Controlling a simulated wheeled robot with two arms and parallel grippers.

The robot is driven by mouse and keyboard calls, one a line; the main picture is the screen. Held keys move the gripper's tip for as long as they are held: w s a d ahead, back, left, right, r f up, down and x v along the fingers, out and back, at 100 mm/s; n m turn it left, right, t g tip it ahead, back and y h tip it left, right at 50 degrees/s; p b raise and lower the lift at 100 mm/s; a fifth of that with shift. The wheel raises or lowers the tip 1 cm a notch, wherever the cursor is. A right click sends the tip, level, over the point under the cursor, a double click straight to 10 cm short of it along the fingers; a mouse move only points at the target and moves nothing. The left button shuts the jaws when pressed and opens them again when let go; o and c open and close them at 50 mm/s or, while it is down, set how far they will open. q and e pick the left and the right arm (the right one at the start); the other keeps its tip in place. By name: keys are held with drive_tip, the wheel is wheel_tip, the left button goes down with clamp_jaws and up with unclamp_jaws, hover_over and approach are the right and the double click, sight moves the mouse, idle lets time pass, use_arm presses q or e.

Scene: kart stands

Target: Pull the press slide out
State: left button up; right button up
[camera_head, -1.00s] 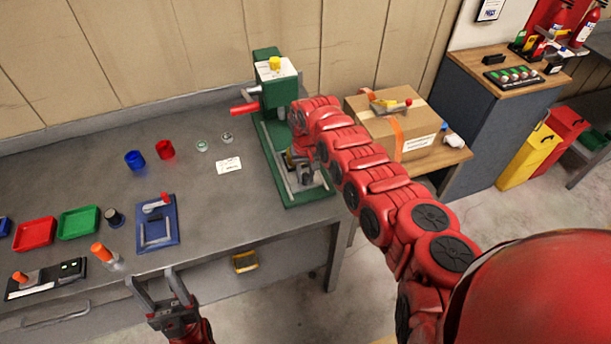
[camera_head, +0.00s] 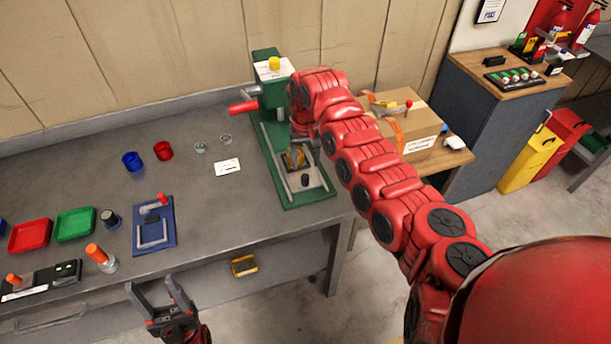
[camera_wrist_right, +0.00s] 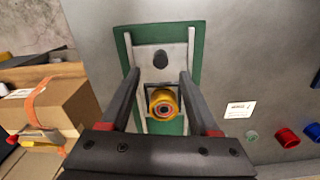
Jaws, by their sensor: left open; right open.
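The green press (camera_head: 272,95) stands at the back of the grey bench, with a red handle on its left. Its slide (camera_head: 318,181), a light plate with a black knob (camera_head: 305,180), sits near the front end of the base rails, clear of the press head. A round yellow part (camera_wrist_right: 163,104) is on the slide side behind the knob. My right gripper (camera_wrist_right: 159,74) is open, its fingers either side of the slide in the wrist view and holding nothing; the arm mostly hides it in the head view. My left gripper (camera_head: 150,283) is open and empty before the bench's front edge.
A cardboard box (camera_head: 420,122) stands right of the bench. A blue fixture (camera_head: 154,226), red tray (camera_head: 30,235), green tray (camera_head: 75,224), blue cup (camera_head: 132,161), red cup (camera_head: 163,150) and white card (camera_head: 228,167) lie left of the press.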

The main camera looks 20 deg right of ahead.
wheel_tip(320, 180, up, 10)
drive_tip(key=b, duration=0.2)
drive_tip(key=shift+f, duration=0.2)
drive_tip(key=shift+s, duration=0.1)
